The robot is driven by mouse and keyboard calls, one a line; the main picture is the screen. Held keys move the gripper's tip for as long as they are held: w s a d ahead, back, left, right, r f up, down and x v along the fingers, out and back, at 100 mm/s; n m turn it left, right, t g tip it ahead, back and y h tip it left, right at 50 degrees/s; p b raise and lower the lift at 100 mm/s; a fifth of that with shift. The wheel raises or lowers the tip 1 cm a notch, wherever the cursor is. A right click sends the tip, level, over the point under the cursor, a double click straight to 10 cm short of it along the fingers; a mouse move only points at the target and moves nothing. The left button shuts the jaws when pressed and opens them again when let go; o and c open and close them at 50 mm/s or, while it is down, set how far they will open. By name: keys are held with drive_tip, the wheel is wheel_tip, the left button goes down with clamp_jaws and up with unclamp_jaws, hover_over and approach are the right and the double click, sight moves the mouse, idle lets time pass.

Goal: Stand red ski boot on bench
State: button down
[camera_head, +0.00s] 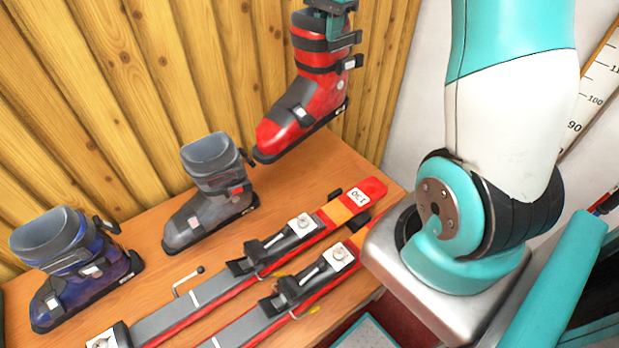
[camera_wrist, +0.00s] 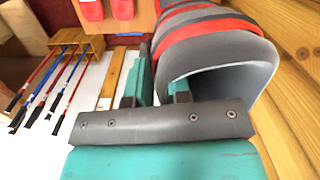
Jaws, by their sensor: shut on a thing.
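The red ski boot (camera_head: 308,97) hangs in the air above the back right part of the wooden bench (camera_head: 308,175), near the plank wall. It is close to upright, with its toe pointing down and left. My gripper (camera_head: 337,22) is shut on the top of its cuff. In the wrist view, my gripper (camera_wrist: 158,92) has one finger inside the boot's grey cuff (camera_wrist: 225,65) and one outside. The boot's sole appears clear of the bench, though the exact gap is hard to tell.
A grey boot (camera_head: 212,195) and a blue boot (camera_head: 72,262) stand left on the bench. Red skis (camera_head: 290,245) with bindings lie along its front. Bare bench top lies below the red boot. A pole rack (camera_wrist: 78,45) shows in the wrist view.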

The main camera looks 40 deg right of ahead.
drive_tip(key=m+b, duration=0.2)
drive_tip(key=b, duration=0.1)
hover_over(332, 111)
drive_tip(key=w+d, duration=0.3)
wheel_tip(332, 111, down, 4)
wheel_tip(332, 111, down, 20)
drive_tip(key=p, duration=0.3)
drive_tip(key=shift+s+a+p, duration=0.1)
drive_tip(key=shift+s+p, duration=0.05)
drive_tip(key=shift+p, duration=0.25)
drive_tip(key=shift+f, duration=0.2)
drive_tip(key=c, duration=1.1)
unclamp_jaws()
drive_tip(key=shift+s, duration=0.1)
drive_tip(key=shift+o, duration=0.2)
